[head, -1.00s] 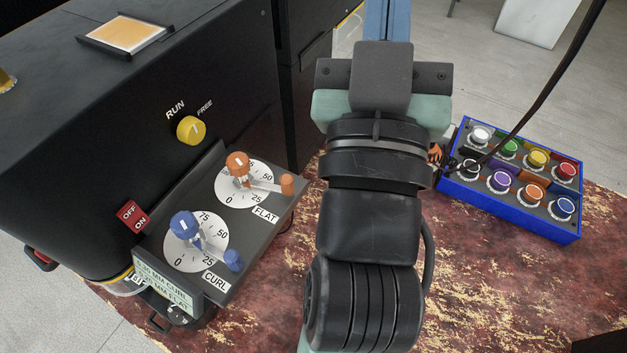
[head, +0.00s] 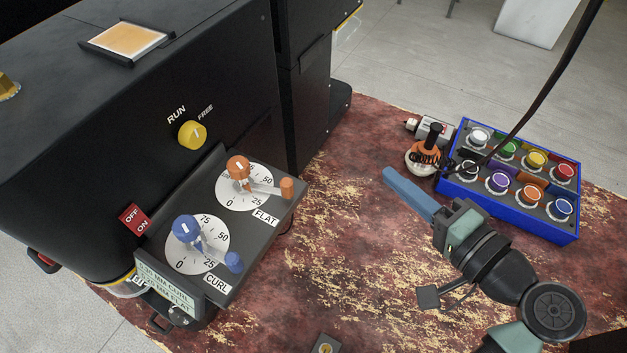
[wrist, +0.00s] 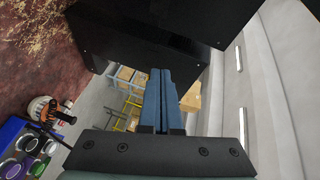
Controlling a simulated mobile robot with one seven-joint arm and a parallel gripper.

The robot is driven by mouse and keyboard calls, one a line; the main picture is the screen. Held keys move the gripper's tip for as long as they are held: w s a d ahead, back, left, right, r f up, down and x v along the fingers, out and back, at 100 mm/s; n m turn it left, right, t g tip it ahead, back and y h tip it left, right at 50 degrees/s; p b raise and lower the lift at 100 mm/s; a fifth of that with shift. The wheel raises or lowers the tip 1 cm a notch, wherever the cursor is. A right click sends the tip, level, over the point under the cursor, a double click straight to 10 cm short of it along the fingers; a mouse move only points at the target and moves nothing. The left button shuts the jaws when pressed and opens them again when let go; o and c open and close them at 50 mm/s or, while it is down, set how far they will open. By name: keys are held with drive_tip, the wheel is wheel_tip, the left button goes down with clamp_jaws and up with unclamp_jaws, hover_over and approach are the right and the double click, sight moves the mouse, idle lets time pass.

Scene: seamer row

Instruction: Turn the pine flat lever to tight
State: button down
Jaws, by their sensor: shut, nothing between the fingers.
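The flat lever (head: 287,189) is orange-tipped on a grey arm, over a white dial marked FLAT on the machine's sloping panel (head: 262,235). It points right, near the 25. No pine or tight marking is legible. Below it, a blue lever (head: 233,262) sits on the CURL dial (head: 187,258), also near 25. My gripper (head: 391,177) has blue fingers, shut and empty, in the open space well right of the flat lever and apart from it. In the wrist view the shut fingers (wrist: 160,90) point toward a dark cabinet and distant shelving; no lever shows there.
The black machine (head: 90,120) fills the left, with a yellow RUN/FREE knob (head: 192,135) and a red OFF/ON switch (head: 135,219). A blue box of coloured buttons (head: 508,232) and an orange-and-black handled device (head: 424,158) stand right. Red flooring between is mostly clear.

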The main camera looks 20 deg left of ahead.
sight(289, 191)
drive_tip(key=s+f+g+y, duration=0.2)
drive_tip(key=s+y, duration=0.1)
drive_tip(key=s, duration=0.2)
drive_tip(key=a+p, duration=0.6)
drive_tip(key=a, duration=0.5)
drive_tip(key=shift+w+r+p, duration=0.15)
drive_tip(key=shift+r+p, duration=0.05)
drive_tip(key=shift+p, duration=0.15)
drive_tip(key=shift+s, duration=1.55)
